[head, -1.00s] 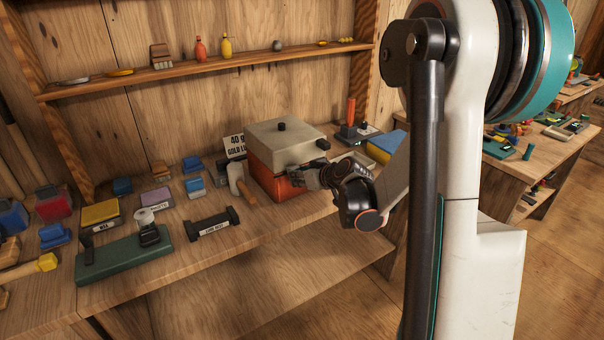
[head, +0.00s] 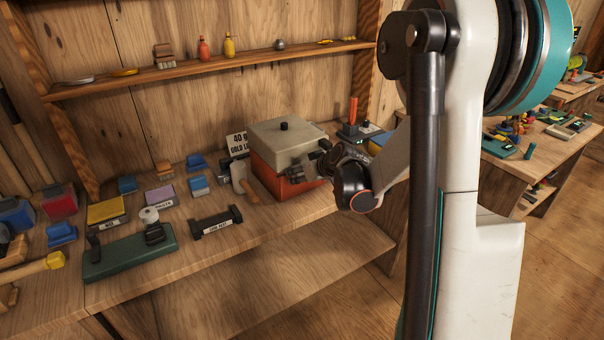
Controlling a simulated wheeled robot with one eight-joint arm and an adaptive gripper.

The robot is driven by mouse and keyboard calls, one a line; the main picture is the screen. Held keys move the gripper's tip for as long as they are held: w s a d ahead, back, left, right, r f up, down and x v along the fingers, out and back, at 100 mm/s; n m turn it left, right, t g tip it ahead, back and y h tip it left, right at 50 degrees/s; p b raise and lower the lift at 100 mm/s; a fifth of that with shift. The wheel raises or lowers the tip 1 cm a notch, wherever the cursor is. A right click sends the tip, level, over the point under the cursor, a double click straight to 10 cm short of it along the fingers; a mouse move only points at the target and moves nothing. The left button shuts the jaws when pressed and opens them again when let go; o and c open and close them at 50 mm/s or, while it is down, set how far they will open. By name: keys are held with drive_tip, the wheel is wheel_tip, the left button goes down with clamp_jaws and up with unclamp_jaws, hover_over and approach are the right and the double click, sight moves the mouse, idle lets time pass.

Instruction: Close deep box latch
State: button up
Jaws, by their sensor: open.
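The deep box stands on the bench with an orange body (head: 281,184) and a pale grey lid (head: 285,137) with a black knob on top. The lid lies on the body. A dark latch piece (head: 324,144) sticks out at the lid's right front edge. My gripper (head: 325,163) is at the box's right front side, close below this piece. Its fingers are small, dark and partly merged with the latch area, so contact is unclear. It holds nothing that I can see. My wrist hides the bench just right of the box.
A wooden-handled tool (head: 244,184) leans by the box's left side, before a sign (head: 237,144). A black labelled holder (head: 216,222) and a green base (head: 130,254) lie left. An orange-handled item (head: 352,118) stands behind right. The bench front before the box is clear.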

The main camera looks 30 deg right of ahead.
drive_tip(key=v, duration=1.2)
drive_tip(key=w+f+t+b, duration=0.3)
drive_tip(key=w+f+b, duration=0.2)
drive_tip(key=w+f, duration=0.2)
drive_tip(key=shift+w+a+f+b, duration=0.25)
drive_tip(key=shift+w+a+b, duration=0.1)
drive_tip(key=shift+w, duration=0.7)
drive_tip(key=c, duration=1)
